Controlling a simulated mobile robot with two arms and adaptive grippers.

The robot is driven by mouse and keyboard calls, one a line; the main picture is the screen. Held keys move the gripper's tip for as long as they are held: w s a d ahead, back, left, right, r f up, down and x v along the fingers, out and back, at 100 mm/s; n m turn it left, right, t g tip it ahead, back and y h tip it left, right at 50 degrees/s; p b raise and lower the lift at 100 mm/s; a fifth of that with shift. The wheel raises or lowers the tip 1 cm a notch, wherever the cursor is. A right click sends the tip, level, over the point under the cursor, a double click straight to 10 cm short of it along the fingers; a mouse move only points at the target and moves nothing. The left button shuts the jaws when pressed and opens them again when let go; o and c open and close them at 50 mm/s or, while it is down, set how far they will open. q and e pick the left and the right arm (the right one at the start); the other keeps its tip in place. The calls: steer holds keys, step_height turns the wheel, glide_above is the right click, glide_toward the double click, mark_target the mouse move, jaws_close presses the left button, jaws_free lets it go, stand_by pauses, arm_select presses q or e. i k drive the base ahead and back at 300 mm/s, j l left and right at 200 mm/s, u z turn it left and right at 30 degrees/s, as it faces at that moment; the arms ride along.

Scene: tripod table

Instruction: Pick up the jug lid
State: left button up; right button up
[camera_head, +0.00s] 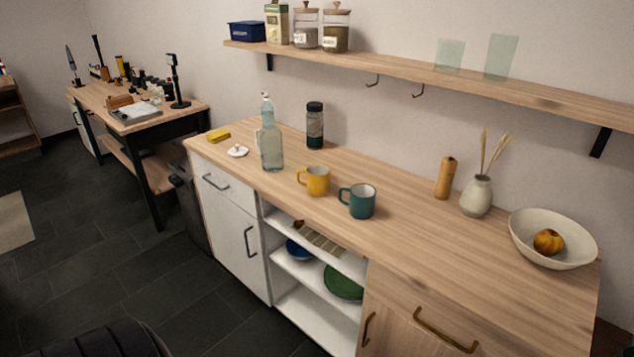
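A small white lid with a knob (237,151) lies on the wooden counter (410,230) near its left end. A clear glass jug or bottle (271,147) with a narrow top stands just right of the lid, apart from it. A yellow block or sponge (218,136) lies behind and left of the lid. Neither of my grippers shows in the head view.
A dark bottle (315,126), yellow mug (314,181), teal mug (359,201), wooden mill (445,178), vase (477,196) and bowl (570,252) stand along the counter. A wall shelf (400,70) runs above. Dark floor lies in front.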

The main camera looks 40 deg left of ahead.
mark_target(238, 152)
steer(key=u, duration=1.65)
